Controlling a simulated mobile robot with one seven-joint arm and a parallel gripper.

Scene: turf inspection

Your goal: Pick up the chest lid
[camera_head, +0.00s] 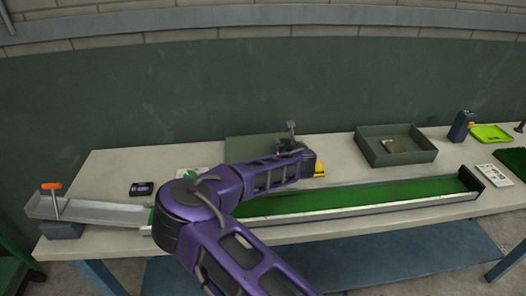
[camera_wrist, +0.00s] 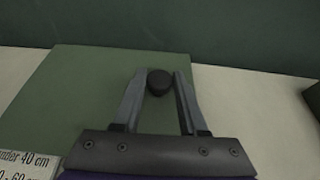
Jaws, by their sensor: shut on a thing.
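The chest lid is a flat green panel (camera_head: 243,147) near the back of the table, left of the open chest. My arm covers part of it in the head view. In the wrist view the lid (camera_wrist: 85,85) fills the left and middle, with a round dark knob (camera_wrist: 159,87) on it. My gripper (camera_wrist: 160,77) is shut on the knob, one finger on each side. In the head view the fingertips are hidden. I cannot tell whether the lid touches the table.
A long green turf channel (camera_head: 360,197) runs along the table front, with a grey ramp (camera_head: 95,210) at left. A printed card (camera_wrist: 25,163) lies beside the lid. A dark wall (camera_head: 270,85) stands behind.

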